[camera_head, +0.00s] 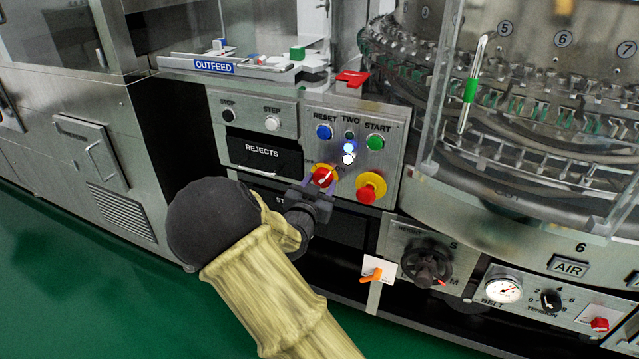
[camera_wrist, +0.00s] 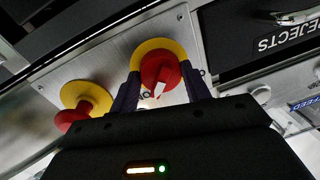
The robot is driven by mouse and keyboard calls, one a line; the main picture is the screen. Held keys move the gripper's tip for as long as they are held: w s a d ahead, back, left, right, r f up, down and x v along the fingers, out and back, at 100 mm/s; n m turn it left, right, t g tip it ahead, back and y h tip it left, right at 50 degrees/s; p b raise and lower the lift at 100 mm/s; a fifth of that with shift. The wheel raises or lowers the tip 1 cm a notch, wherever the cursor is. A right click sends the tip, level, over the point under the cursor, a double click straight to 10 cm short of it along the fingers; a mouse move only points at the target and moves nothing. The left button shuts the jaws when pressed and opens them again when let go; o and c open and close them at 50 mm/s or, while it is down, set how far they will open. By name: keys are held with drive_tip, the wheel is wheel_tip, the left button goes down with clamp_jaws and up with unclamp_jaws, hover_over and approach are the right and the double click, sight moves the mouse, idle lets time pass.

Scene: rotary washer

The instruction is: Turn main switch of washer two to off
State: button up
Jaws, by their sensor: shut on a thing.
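The main switch (camera_head: 323,176) of washer two is a red rotary knob on a yellow round plate, low on the left of the panel marked TWO (camera_head: 392,150). In the wrist view the red knob (camera_wrist: 161,72) shows a white pointer mark, tilted in the picture. My gripper (camera_head: 314,188) reaches the panel from the lower left. In the wrist view its two dark fingers (camera_wrist: 163,92) stand on both sides of the red knob, shut on it. The fingers hide parts of the yellow plate.
A red mushroom button (camera_head: 367,193) on a yellow plate sits just right of the switch, close to my gripper. Blue (camera_head: 324,131) and green (camera_head: 375,142) buttons are above. The REJECTS bin (camera_head: 262,152) is at left. A black handwheel (camera_head: 427,264) stands below right.

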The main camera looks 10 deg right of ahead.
drive_tip(key=shift+r+p, duration=0.15)
drive_tip(key=shift+p, duration=0.15)
drive_tip(key=n+p, duration=0.1)
drive_tip(key=p, duration=0.1)
drive_tip(key=n+p, duration=0.3)
drive_tip(key=p, duration=0.2)
drive_tip(key=shift+r+n+g, duration=0.25)
drive_tip(key=shift+n+g, duration=0.05)
drive_tip(key=n+p, duration=0.4)
drive_tip(key=p, duration=0.2)
drive_tip(key=shift+a, duration=0.1)
drive_tip(key=n+g+p, duration=0.1)
drive_tip(key=n+p, duration=0.2)
drive_tip(key=n, duration=0.1)
drive_tip(key=shift+h+p, duration=0.3)
drive_tip(key=shift+p, duration=0.1)
drive_tip(key=shift+a+f+n+p, duration=0.15)
drive_tip(key=shift+n+p, duration=0.8)
drive_tip(key=shift+n, duration=1.05)
drive_tip(key=shift+f, duration=0.1)
drive_tip(key=o, duration=1)
